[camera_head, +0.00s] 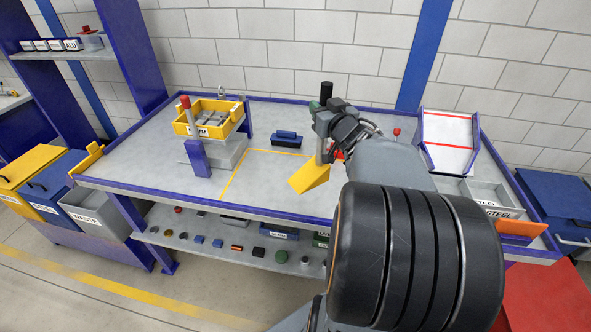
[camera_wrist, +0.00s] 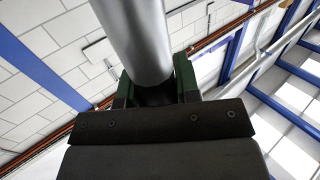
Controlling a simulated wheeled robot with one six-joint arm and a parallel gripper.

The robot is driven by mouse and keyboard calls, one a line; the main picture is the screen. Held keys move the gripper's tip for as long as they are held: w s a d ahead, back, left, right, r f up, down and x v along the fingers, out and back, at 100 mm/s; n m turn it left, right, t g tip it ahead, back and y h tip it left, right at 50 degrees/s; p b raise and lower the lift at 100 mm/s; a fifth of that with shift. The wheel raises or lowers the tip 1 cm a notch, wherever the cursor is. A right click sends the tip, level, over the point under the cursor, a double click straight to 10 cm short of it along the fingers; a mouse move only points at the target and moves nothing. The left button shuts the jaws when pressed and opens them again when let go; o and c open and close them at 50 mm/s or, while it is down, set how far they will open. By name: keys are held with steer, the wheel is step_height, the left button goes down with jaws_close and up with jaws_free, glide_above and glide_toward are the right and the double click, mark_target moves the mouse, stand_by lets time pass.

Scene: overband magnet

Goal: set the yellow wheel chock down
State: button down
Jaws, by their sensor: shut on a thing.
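The yellow wheel chock (camera_head: 310,178) is a wedge hanging tilted at the lower end of a grey rod (camera_head: 322,150), over the middle of the bench. My gripper (camera_head: 323,118) is above the chock and shut on the rod. In the wrist view, my gripper (camera_wrist: 155,88) has its dark green jaws on either side of the thick grey rod (camera_wrist: 135,35). The chock's yellow body does not show in the wrist view. In the head view it appears above the bench top, but its exact clearance cannot be told.
The grey bench (camera_head: 160,172) has a yellow-lined area (camera_head: 236,178) left of the chock. A yellow bin (camera_head: 190,122) stands on a grey block at left, a dark blue block (camera_head: 287,138) behind. A sloped white panel (camera_head: 447,143) and grey trays (camera_head: 491,194) stand at right.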

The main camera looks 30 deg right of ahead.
steer(key=w+d+f, duration=0.4)
steer(key=w+f, duration=0.9)
steer(key=shift+d+p, duration=0.2)
steer(key=shift+p, duration=0.25)
steer(key=shift+f, duration=0.15)
steer(key=c, duration=0.8)
jaws_free()
steer(key=shift+c, duration=0.2)
